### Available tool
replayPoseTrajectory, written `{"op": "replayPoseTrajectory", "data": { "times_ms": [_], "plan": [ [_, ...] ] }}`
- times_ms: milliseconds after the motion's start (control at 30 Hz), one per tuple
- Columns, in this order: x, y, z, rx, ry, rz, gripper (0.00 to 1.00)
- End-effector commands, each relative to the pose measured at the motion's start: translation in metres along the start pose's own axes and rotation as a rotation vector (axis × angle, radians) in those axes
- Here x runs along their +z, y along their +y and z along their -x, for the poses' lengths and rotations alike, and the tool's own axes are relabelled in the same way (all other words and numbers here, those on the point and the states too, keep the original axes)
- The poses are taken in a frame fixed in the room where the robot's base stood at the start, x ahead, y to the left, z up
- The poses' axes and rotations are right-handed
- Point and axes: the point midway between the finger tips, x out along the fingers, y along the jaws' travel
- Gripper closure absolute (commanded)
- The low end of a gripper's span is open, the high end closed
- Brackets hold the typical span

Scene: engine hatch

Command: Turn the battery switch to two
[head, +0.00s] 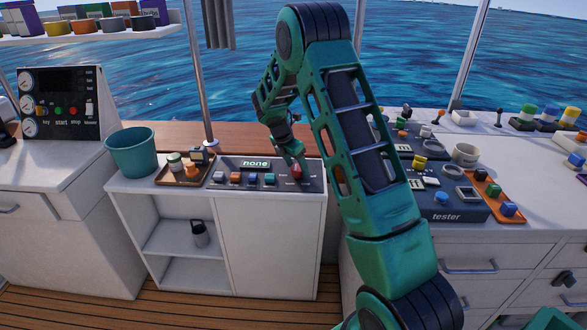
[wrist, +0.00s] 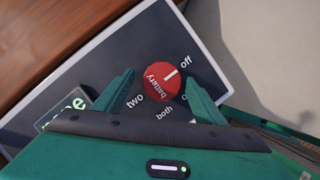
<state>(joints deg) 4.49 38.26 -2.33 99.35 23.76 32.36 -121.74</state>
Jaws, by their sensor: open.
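The battery switch is a red round knob (wrist: 168,83) on a dark panel (wrist: 112,55). Its white pointer line aims toward "off". The labels "two" and "both" show around the knob, and another label is mostly hidden by a finger. In the head view the red knob (head: 297,172) sits at the panel's right end, and the panel's display (head: 255,163) reads "none". My gripper (wrist: 162,92) is open, with one finger on each side of the knob. I cannot tell whether the fingers touch it. In the head view my gripper (head: 296,157) is just above the knob.
A row of coloured buttons (head: 252,179) lies left of the knob on the same panel. A tray of small items (head: 183,170) and a teal bucket (head: 132,153) stand further left. A blue tester (head: 445,214) is on the right counter, beyond my arm.

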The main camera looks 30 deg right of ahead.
Motion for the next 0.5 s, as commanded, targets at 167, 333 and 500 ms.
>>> {"op": "replayPoseTrajectory", "data": {
  "times_ms": [167, 333, 500],
  "plan": [
    [0.0001, -0.0001, 0.0002, 0.0, 0.0, 0.0, 0.67],
    [-0.0067, 0.0023, 0.0033, 0.002, 0.0, 0.001, 0.76],
    [-0.0032, 0.0032, 0.0021, -0.002, 0.001, -0.012, 0.76]
  ]
}}
